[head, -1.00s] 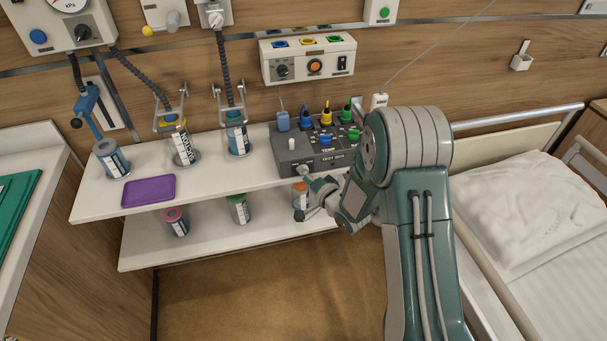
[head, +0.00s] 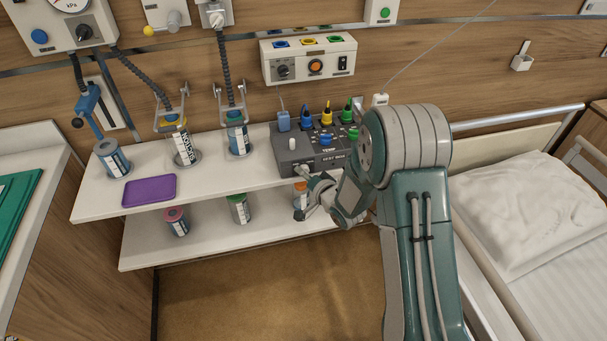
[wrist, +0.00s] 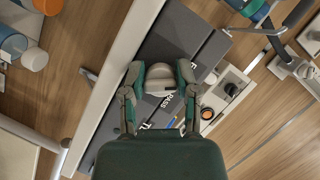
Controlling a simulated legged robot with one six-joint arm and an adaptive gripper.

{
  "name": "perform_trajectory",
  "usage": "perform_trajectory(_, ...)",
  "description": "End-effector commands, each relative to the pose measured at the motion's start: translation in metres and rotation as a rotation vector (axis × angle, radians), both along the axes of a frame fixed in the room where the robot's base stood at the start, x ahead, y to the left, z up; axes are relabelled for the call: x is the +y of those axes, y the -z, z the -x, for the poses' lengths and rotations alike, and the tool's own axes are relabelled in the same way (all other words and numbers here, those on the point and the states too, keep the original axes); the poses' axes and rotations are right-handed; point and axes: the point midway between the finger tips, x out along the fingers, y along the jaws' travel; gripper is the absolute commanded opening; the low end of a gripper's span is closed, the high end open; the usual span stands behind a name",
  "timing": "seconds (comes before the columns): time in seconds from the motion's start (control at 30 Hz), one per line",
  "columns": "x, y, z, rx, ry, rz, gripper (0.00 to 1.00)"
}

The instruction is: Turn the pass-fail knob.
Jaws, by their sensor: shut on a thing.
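The grey test box (head: 330,160) stands at the right end of the upper shelf. In the wrist view the pass-fail knob (wrist: 158,80) is a round, pale knob on the grey box, beside a label reading PASS. My gripper (wrist: 159,71) has one finger on each side of this knob and is shut on it. In the head view my gripper (head: 308,190) is at the front of the box, over the shelf edge. The knob's pointer direction cannot be read, and my arm hides the box's right side.
The upper shelf (head: 100,198) holds a purple tray (head: 149,190) and several canisters. Plugs stand on top of the box. A wall unit (head: 308,57) is above it. A bed (head: 530,220) is at right.

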Motion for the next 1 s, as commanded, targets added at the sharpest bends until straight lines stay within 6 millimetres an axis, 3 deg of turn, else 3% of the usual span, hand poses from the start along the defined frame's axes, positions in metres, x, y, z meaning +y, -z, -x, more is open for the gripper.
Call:
perform_trajectory(0.2,-0.0011,0.0024,0.0004,-0.037,0.003,0.154,0.0)
perform_trajectory(0.6,-0.0022,0.0029,0.0006,-0.046,0.002,0.19,0.0)
perform_trajectory(0.63,-0.0022,0.0029,0.0006,-0.046,0.002,0.19,0.44)
perform_trajectory(0.67,-0.0022,0.0029,0.0006,-0.046,0.002,0.19,0.55)
perform_trajectory(1.0,-0.0016,0.0011,0.0012,-0.05,0.001,0.187,0.55)
